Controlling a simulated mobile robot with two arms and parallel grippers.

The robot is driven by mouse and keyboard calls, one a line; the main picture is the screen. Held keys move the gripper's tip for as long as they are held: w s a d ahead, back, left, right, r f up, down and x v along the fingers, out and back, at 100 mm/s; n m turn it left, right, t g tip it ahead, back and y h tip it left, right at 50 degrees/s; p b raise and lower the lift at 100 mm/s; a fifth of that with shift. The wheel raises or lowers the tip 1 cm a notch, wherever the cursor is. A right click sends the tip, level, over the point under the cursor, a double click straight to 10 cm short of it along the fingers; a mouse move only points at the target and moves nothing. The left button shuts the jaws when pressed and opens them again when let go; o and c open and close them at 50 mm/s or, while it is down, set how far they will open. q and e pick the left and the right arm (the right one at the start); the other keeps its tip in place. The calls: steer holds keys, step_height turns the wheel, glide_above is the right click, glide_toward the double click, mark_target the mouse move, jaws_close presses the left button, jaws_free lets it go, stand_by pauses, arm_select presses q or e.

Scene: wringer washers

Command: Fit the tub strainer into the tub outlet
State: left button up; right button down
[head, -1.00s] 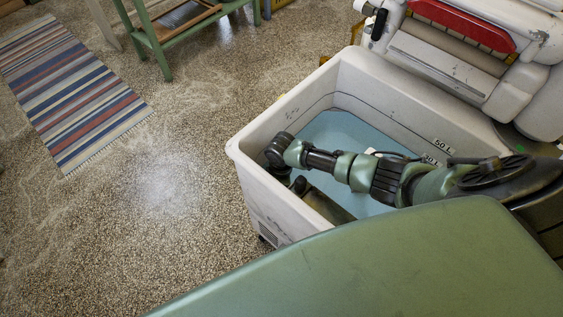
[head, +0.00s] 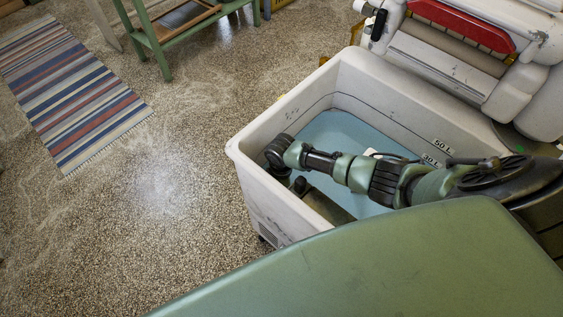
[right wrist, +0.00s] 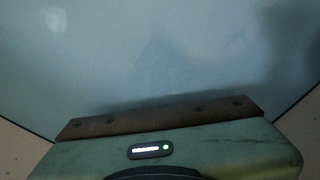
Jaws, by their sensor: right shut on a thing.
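The tub (head: 262,185) is a white square-sided washer tub with volume marks on its inner wall and pale blue water or floor (head: 345,135) inside. My right arm reaches in from the right, bends down at the near left corner and goes low inside the tub. In the right wrist view my right gripper (right wrist: 165,118) shows a brown edge strip and is shut, facing the pale blue surface. What it holds, taken as the tub strainer, is hidden below the gripper. The tub outlet is not visible in either view. My left gripper is not in view.
A wringer (head: 455,55) with a red bar stands at the tub's back right. A green panel (head: 390,260) fills the near foreground. A striped rug (head: 75,95) and a green bench (head: 185,30) are at left and back. The speckled floor between is clear.

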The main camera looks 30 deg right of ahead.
steer(key=shift+s+f, duration=0.15)
steer(key=shift+f, duration=0.05)
stand_by(0.7)
steer(key=c, duration=0.7)
jaws_free()
steer(key=shift+r, duration=0.2)
steer(key=shift+r+p, duration=3.35)
steer(key=shift+p, duration=0.2)
